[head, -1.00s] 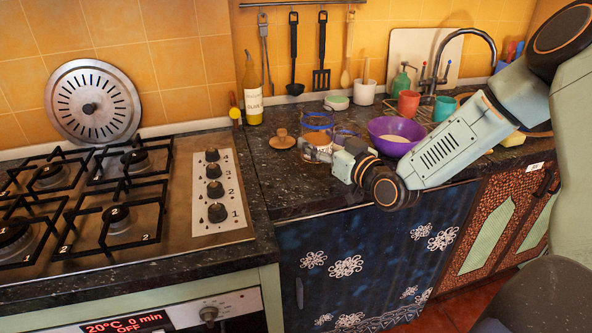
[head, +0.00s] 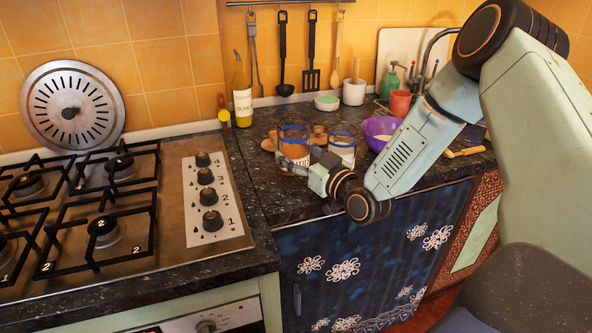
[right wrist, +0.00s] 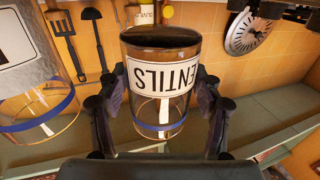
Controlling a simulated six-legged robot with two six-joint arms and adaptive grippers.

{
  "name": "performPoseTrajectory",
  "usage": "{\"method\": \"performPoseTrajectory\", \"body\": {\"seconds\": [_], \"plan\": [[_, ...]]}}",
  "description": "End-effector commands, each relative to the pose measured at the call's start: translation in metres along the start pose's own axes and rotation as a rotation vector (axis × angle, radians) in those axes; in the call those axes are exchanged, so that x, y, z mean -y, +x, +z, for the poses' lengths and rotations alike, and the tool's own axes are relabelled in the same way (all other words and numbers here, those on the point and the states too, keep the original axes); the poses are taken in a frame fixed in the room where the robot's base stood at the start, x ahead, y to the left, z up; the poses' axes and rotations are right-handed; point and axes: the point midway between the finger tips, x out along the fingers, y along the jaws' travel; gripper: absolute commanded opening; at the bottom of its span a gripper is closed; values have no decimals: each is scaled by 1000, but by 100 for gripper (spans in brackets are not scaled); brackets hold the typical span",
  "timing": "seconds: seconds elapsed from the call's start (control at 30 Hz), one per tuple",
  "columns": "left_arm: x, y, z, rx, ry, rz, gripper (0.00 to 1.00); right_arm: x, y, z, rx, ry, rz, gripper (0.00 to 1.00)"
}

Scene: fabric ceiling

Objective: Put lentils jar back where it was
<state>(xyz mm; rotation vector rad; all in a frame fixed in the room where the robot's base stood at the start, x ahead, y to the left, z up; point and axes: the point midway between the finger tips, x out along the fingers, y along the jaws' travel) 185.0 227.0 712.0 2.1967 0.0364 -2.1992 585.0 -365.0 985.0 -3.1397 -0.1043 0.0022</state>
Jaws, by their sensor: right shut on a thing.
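The lentils jar (head: 293,150) is a clear glass jar with a blue band near its rim and a white label. In the right wrist view the jar (right wrist: 162,80) stands between the two finger pads, its lettering upside down in the picture. My right gripper (head: 300,164) is shut on it from the front right. The jar looks upright over the front part of the counter. Whether its base clears the counter is hard to tell. A second blue-banded jar (head: 342,145) is just right of it, and also at the left of the wrist view (right wrist: 35,70). My left gripper is not in view.
Wooden lids (head: 318,135) lie behind the jars. A purple bowl (head: 380,128) is to the right, partly behind my arm. An olive oil bottle (head: 242,95) stands at the back wall. The stove (head: 175,215) is left; the counter (head: 258,178) between it and the jars is clear.

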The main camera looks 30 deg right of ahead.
Motion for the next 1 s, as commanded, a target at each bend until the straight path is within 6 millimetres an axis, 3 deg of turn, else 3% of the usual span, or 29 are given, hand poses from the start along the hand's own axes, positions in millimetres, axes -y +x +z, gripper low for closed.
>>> {"method": "performPoseTrajectory", "body": {"seconds": [0.3, 0.63, 0.67, 0.9, 1.0], "plan": [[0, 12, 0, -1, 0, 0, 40, 1, 3, 36, -2, -2, -3, 16], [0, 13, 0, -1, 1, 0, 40, 0, 4, 37, -4, -1, -1, 16], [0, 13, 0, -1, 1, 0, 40, 0, 4, 38, 0, 0, -1, 67], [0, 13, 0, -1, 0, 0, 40, 0, 4, 38, 0, 0, -1, 88], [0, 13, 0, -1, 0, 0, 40, 0, 4, 38, 0, 0, -1, 88]]}}
